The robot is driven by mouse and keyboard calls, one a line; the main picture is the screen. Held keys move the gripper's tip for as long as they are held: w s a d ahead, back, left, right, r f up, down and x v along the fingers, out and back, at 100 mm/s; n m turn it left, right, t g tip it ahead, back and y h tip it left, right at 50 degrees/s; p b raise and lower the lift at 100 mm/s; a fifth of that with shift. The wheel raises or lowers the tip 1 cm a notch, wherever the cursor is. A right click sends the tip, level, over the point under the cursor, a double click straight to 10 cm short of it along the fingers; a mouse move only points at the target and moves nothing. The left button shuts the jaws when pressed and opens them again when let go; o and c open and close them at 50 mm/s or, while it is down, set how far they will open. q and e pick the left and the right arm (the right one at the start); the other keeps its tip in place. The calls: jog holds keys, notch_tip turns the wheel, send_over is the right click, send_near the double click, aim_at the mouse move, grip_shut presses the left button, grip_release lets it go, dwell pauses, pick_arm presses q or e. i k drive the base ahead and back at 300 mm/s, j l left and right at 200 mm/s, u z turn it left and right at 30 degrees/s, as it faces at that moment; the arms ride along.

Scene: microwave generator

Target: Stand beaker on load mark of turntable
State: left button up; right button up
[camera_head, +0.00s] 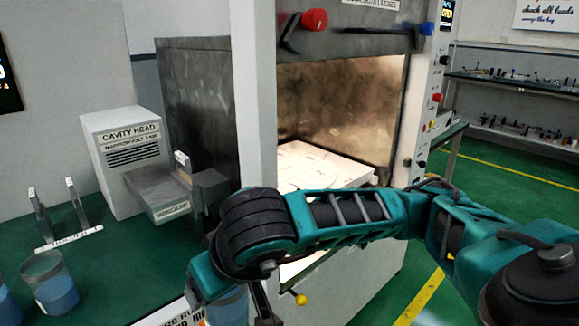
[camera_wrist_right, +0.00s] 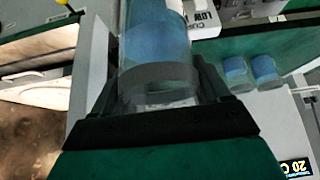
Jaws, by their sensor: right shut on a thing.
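My right gripper (camera_wrist_right: 160,85) is shut on a clear beaker (camera_wrist_right: 155,40) holding blue liquid, with one finger on each side of it. In the head view the held beaker (camera_head: 226,309) shows only in part at the bottom, behind my right arm. A white surface with dark outlines and numbers (camera_head: 312,164) lies inside the open cabinet. I cannot make out a turntable or a load mark for certain; my right arm hides the front of that surface. My left gripper is not in view.
The cabinet's pale front post (camera_head: 253,100) stands beside the opening. A cavity head box (camera_head: 125,145) and a waveguide piece (camera_head: 165,195) stand left of it. Another blue-filled beaker (camera_head: 52,285) and a holder (camera_head: 68,240) are on the green bench. A yellow knob (camera_head: 301,299) sits low.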

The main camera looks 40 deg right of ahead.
aim_at(286, 168)
jog(key=l+u, duration=0.25)
jog(key=l, duration=1.3)
jog(key=i+l, duration=0.1)
jog(key=l, duration=0.25)
jog(key=i+l+u, duration=0.1)
jog(key=l, duration=0.2)
jog(key=i+l, duration=0.15)
jog(key=l, duration=0.2)
jog(key=u, duration=0.05)
